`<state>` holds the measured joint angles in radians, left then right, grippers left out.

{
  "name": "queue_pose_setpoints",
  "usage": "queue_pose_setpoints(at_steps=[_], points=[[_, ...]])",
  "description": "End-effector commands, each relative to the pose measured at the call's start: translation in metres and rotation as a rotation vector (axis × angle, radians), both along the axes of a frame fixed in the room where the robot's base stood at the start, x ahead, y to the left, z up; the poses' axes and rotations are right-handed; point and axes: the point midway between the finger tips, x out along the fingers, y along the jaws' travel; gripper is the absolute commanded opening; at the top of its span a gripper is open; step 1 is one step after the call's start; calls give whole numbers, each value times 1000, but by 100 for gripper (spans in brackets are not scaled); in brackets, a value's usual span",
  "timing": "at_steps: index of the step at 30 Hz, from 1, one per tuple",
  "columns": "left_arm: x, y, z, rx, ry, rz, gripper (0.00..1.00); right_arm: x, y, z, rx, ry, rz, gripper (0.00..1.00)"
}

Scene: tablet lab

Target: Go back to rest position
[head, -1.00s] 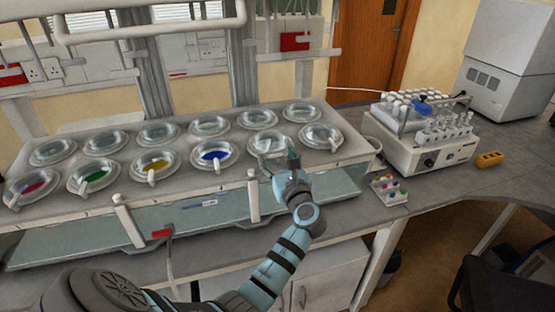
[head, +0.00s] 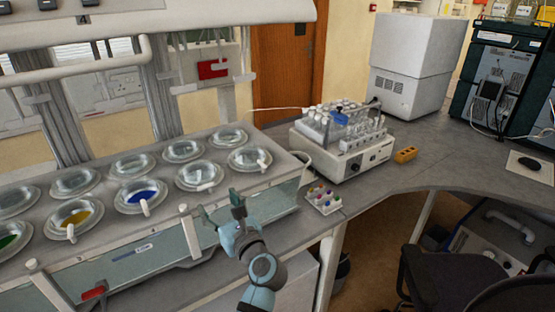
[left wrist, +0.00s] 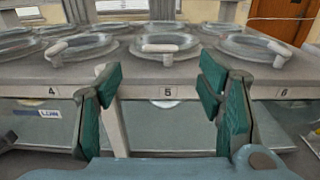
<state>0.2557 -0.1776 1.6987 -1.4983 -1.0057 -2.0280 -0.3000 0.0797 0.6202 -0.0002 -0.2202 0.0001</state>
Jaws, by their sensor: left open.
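My left gripper (head: 222,208) is in front of the near edge of the dissolution bath (head: 152,254), toward its right end. It is open and empty. My right gripper is not in view.
The bath holds round vessels, one with blue liquid (head: 141,196) and one with yellow (head: 75,218). A small tablet tray (head: 323,199) lies to the right, near a shaker with bottles (head: 343,150) and a yellow block (head: 405,155). A chair (head: 450,275) stands at lower right.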

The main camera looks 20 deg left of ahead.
Motion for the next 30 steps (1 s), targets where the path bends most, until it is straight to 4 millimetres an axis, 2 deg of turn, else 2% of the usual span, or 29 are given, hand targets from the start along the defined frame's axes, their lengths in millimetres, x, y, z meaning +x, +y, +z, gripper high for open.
queue_pose_setpoints(at_steps=[3,5,8,11,12,15,18,21,27,30], points=[[-1,1,-2,-12,-7,1,62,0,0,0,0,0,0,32],[-8,4,-12,-69,-40,6,62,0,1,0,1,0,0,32],[-38,15,-52,-329,-197,43,62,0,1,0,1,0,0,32],[-84,19,-108,-726,-431,145,62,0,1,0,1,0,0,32],[-103,15,-128,-886,-524,206,62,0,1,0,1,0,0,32],[-147,-1,-166,-1227,-710,387,62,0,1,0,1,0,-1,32],[-186,-24,-189,-1482,-838,595,62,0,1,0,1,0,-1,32],[-222,-50,-203,-1666,-919,815,62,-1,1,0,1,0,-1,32],[-290,-101,-208,-1860,-994,1277,62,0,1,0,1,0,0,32],[-282,-99,-251,-1843,-996,1310,62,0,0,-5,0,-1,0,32]])
